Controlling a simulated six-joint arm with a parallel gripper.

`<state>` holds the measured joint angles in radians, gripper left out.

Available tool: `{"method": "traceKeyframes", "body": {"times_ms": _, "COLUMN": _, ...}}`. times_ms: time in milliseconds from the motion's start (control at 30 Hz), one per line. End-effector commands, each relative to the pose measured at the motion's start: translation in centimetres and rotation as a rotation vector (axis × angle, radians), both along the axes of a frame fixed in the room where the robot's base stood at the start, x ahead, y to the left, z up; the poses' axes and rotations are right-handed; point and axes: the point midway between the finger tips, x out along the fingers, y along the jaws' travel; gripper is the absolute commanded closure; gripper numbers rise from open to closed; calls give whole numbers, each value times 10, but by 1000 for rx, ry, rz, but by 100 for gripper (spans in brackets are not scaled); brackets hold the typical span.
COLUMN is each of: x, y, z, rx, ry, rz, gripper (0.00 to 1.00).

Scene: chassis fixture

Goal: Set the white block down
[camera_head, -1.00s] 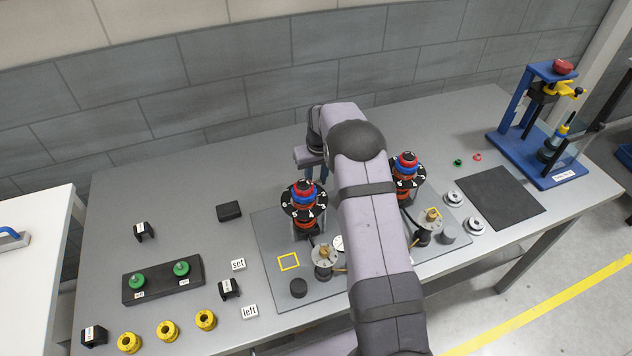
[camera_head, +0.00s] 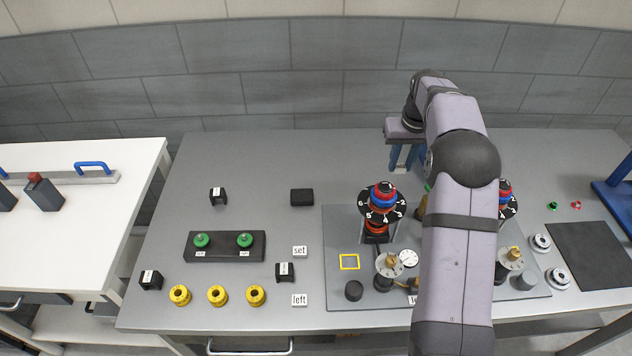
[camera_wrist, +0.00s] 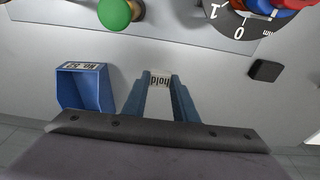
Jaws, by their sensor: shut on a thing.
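The white block (camera_wrist: 160,80) shows in the wrist view between the two blue fingertips, with the word "hold" upside down on it. My gripper (camera_wrist: 160,90) is shut on it, one finger on each side. In the head view my gripper (camera_head: 404,168) points down at the back of the grey table (camera_head: 250,160), behind the left dial stack. The block is not distinct there. I cannot tell whether its underside touches the table.
The wrist view shows an open blue bin (camera_wrist: 84,90) left of my fingers, a green knob (camera_wrist: 116,12) above and a black block (camera_wrist: 264,70) at right. In the head view the left dial stack (camera_head: 382,205) stands in front of my gripper. The table's back left is clear.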

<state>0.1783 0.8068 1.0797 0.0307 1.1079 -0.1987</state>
Motion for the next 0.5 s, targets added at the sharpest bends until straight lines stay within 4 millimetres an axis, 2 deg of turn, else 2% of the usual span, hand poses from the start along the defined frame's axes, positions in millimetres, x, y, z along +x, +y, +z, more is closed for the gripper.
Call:
{"method": "traceKeyframes", "body": {"times_ms": 167, "x": 4, "y": 33, "z": -3, "rx": 1, "ry": 1, "rz": 57, "gripper": 99}}
{"method": "traceKeyframes", "body": {"times_ms": 267, "x": 5, "y": 65, "z": -10, "rx": 0, "ry": 2, "rz": 113, "gripper": 99}}
{"method": "traceKeyframes", "body": {"times_ms": 367, "x": 2, "y": 106, "z": -21, "rx": 0, "ry": 3, "rz": 184, "gripper": 99}}
{"method": "traceKeyframes", "body": {"times_ms": 500, "x": -2, "y": 172, "z": -36, "rx": -1, "ry": 2, "rz": 301, "gripper": 99}}
